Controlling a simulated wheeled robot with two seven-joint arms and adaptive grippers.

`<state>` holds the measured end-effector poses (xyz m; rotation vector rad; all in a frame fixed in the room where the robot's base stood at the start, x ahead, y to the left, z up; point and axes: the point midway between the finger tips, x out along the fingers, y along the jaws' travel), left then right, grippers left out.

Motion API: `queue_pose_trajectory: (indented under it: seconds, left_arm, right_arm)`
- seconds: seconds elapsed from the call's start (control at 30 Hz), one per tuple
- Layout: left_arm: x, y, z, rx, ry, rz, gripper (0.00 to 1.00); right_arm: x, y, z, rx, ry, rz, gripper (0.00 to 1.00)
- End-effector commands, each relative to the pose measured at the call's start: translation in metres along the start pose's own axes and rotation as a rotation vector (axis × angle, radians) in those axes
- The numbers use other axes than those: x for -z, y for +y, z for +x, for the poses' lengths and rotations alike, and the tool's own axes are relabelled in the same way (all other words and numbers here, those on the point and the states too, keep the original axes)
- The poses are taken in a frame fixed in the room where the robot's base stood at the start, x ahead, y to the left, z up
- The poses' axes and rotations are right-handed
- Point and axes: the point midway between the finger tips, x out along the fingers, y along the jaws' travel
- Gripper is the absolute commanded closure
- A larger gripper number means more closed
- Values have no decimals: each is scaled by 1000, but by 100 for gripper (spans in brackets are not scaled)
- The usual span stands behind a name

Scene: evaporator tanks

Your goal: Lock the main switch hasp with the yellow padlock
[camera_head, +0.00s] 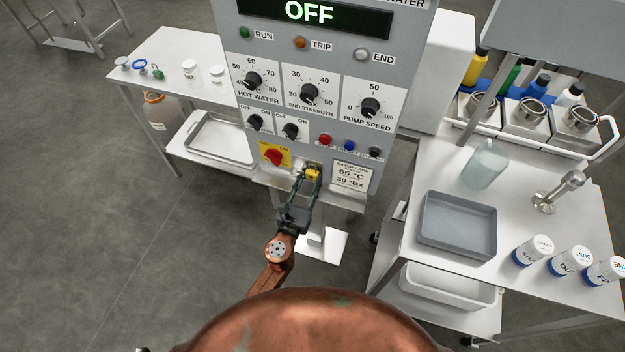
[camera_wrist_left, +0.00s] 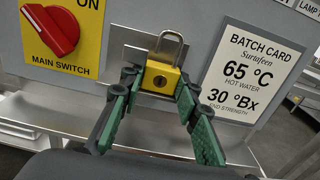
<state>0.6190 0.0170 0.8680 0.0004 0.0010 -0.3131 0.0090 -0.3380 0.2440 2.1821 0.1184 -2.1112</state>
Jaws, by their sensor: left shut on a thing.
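The yellow padlock (camera_head: 313,174) is at the lower front of the grey control panel, right of the red main switch (camera_head: 273,157) on its yellow plate. My left gripper (camera_head: 308,177) is shut on the padlock. In the left wrist view the padlock (camera_wrist_left: 161,79) sits upright between the green-padded fingertips, its silver shackle pointing up. A bare grey metal plate (camera_wrist_left: 138,57) shows behind and left of the shackle. I cannot tell whether the shackle passes through a hasp, or whether it is latched. The main switch (camera_wrist_left: 50,31) also shows there. My right gripper is not in view.
The batch card (camera_head: 351,175) is just right of the padlock, and a metal ledge (camera_head: 338,199) runs below. A right-hand table holds a grey tray (camera_head: 457,224) and several jars. A left-hand table (camera_head: 135,70) holds small items. The floor at left is clear.

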Motion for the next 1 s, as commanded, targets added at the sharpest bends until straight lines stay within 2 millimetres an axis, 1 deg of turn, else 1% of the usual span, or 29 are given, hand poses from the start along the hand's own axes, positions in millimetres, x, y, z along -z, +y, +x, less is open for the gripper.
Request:
queue_pose_trajectory:
  seconds: [1.0]
  left_arm:
    - [0, 29, 0, 0, -2, 1, 100]
  right_arm:
    - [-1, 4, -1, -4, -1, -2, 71]
